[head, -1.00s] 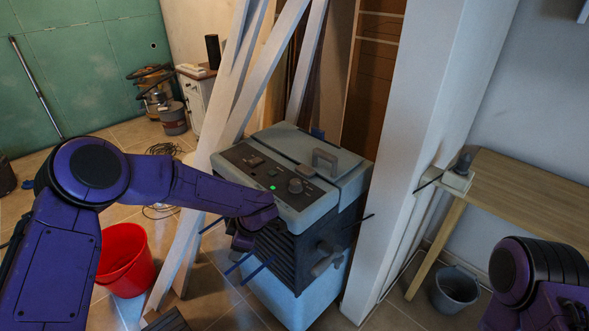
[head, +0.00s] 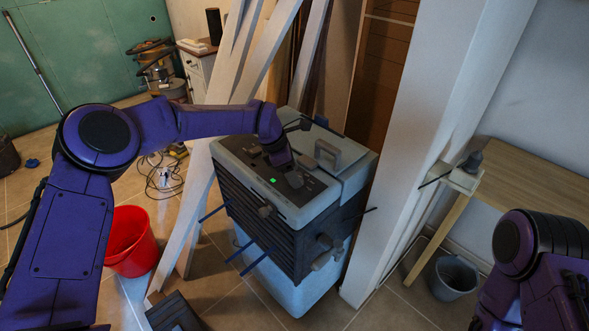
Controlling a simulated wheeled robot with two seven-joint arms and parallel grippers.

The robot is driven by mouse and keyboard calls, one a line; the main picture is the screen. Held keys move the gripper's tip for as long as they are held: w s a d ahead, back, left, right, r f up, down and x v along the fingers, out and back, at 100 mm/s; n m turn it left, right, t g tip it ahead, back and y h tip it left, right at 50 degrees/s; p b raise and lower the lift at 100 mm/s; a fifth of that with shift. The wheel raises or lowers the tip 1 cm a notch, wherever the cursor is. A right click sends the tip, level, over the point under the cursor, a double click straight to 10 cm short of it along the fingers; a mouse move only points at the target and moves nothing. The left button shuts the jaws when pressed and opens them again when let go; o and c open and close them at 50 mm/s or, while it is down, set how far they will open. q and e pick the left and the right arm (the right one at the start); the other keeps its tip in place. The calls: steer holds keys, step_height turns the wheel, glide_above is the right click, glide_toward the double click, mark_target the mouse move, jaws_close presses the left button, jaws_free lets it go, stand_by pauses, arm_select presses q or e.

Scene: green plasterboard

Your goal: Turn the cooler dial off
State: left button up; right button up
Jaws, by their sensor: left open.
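The cooler (head: 300,215) is a grey and black box on a pale blue-grey base, with a dark control panel on its sloping top. A grey dial (head: 295,180) sits on the panel, to the right of a small green light (head: 273,180). My left gripper (head: 291,171) is over the panel, pointing down at the dial. It is open, but its fingers are mostly hidden by the purple wrist, and I cannot tell whether they touch the dial. My right arm shows at the lower right; its gripper is out of view.
White planks (head: 225,120) lean just left of the cooler and a white post (head: 430,130) stands to its right. A red bucket (head: 131,243) is on the floor at left. A wooden table (head: 530,190) and a grey bucket (head: 453,278) are at right.

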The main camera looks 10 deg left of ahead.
arm_select(q)
steer(key=shift+w+d+f, duration=0.25)
steer(key=shift+w+f, duration=0.15)
steer(key=shift+f, duration=0.25)
steer(key=shift+s+r, duration=0.25)
steer(key=shift+s, duration=0.05)
steer(key=c, duration=0.5)
steer(key=shift+f, duration=0.1)
steer(key=c, duration=0.5)
steer(key=shift+c, duration=0.2)
arm_select(e)
steer(key=shift+w+r, duration=0.1)
